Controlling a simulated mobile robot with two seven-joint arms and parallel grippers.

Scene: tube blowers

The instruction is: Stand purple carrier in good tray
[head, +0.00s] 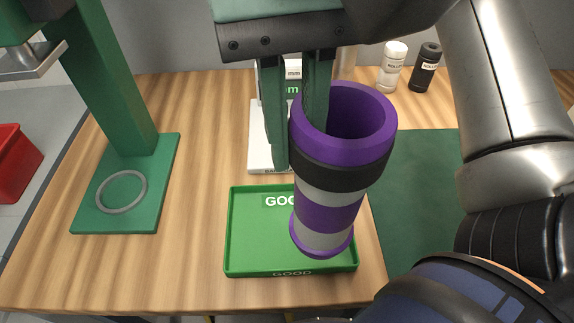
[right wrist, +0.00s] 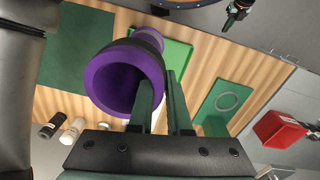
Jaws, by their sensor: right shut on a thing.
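The purple carrier (head: 331,217) is a hollow cylinder with a wide purple rim, a black band, and grey and purple bands below. My right gripper (head: 298,150) is shut on its rim wall, one finger inside the opening and one outside. The carrier is roughly upright, slightly tilted, in front of the right part of the green good tray (head: 262,240). I cannot tell how far its base is above the tray. The right wrist view shows the carrier (right wrist: 105,88) with its open mouth toward the camera.
A green stand (head: 160,200) with a grey ring on its base is at the left. A dark green mat (head: 420,190) lies right of the tray. A white bottle (head: 392,68) and a black bottle (head: 425,68) stand at the back. A red bin (head: 12,160) is at far left.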

